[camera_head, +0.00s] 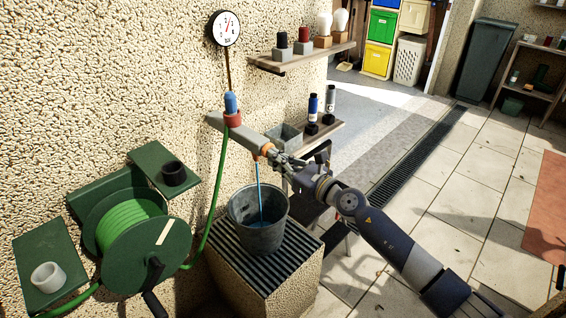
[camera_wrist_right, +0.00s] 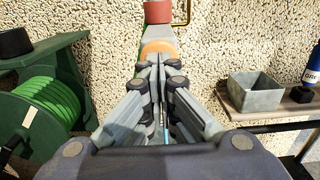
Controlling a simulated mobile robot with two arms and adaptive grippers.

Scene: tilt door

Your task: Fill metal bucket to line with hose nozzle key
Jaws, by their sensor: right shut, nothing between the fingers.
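The grey metal bucket (camera_head: 258,222) stands upright on a grated block (camera_head: 265,262). A thin blue stream of water (camera_head: 259,190) falls into it, and blue water (camera_head: 262,222) shows inside. I cannot make out a fill line. Above it, a grey spout arm (camera_head: 245,136) with a red collar (camera_head: 232,119) and blue top (camera_head: 231,102) comes from the wall. My right gripper (camera_head: 273,156) is shut and empty, its tips close to the orange piece (camera_head: 267,149) at the spout's end. The wrist view shows the closed tips (camera_wrist_right: 158,62) just before the orange piece (camera_wrist_right: 158,46). My left gripper is out of view.
A green hose reel (camera_head: 145,250) stands at the left, its green hose rising to the fitting. A round gauge (camera_head: 224,28) hangs above. A shelf with a grey tray (camera_head: 285,136) and bottles is behind my right gripper. Tiled floor (camera_head: 470,190) is open at the right.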

